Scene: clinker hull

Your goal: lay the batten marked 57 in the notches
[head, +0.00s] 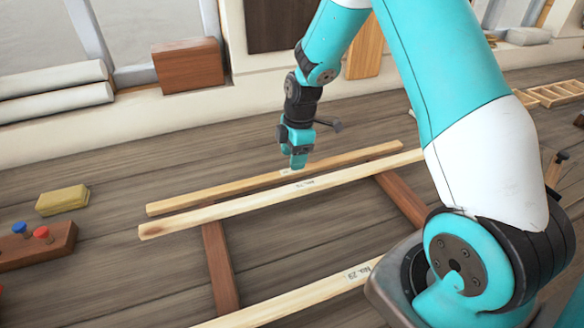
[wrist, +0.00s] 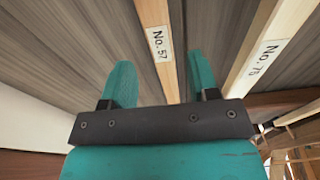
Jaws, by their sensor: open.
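The batten marked No. 57 (wrist: 160,45) runs between my gripper's two open fingers (wrist: 160,68) in the wrist view, apart from both fingertips as far as I can tell. A second batten, marked No. 75 (wrist: 262,62), lies just to the right in the wrist view and nearer in the head view (head: 220,211). I cannot make out the notches.
A batten marked No. 29 (head: 320,290) lies at the front. Brown crosspieces (head: 219,265) run under the battens. At left are a yellow block (head: 62,200) and a brown holder (head: 45,248) with red and blue knobs. Bare plank surface lies between the battens.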

